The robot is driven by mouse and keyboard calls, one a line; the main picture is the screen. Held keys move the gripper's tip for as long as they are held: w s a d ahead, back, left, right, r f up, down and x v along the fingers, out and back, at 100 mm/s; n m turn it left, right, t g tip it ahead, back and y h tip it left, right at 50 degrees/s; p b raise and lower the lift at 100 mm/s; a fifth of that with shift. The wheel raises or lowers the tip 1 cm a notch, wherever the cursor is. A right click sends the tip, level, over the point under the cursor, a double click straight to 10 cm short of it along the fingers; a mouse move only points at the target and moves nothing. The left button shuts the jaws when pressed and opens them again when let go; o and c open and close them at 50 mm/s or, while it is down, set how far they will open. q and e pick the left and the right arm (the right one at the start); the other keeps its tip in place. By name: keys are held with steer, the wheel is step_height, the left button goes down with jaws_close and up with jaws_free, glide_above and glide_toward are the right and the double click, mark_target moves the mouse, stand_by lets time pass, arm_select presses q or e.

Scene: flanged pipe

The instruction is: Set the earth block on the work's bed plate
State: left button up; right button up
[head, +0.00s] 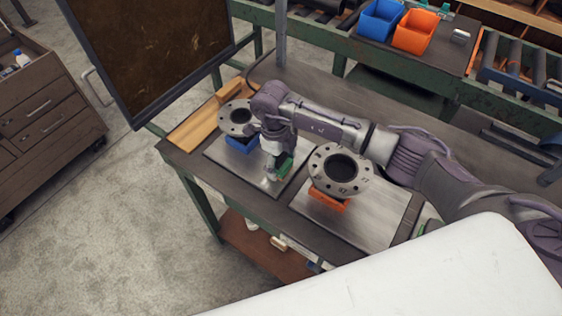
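My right gripper (274,172) reaches in from the right over the left steel bed plate (249,173) and points down. It appears shut on a small green block (285,168), which looks like the earth block. The block is at or just above the plate surface; I cannot tell whether it touches. A grey flanged pipe piece (236,118) sits on a blue support (240,144) at that plate's back left, partly hidden by my wrist. Another flanged piece (338,167) sits on an orange support (328,199) on the right steel plate (371,224). My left gripper is not in view.
A wooden board (198,122) lies at the bench's left end. A dark framed screen (150,50) stands beyond it. Blue (381,19) and orange (416,31) bins stand on the rear bench. The front of the left plate is clear.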

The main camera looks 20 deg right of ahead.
steer(key=shift+f, duration=0.1)
steer(key=shift+w+a+r+p, duration=0.2)
steer(key=shift+r+p, duration=0.55)
steer(key=shift+r, duration=2.75)
steer(key=shift+w+a+r+p, duration=0.15)
steer(key=shift+r+p, duration=0.55)
steer(key=shift+r, duration=2.8)
steer(key=shift+w+a+r+p, duration=0.2)
steer(key=shift+r+p, duration=0.55)
steer(key=shift+r, duration=2.75)
steer(key=shift+d, duration=0.1)
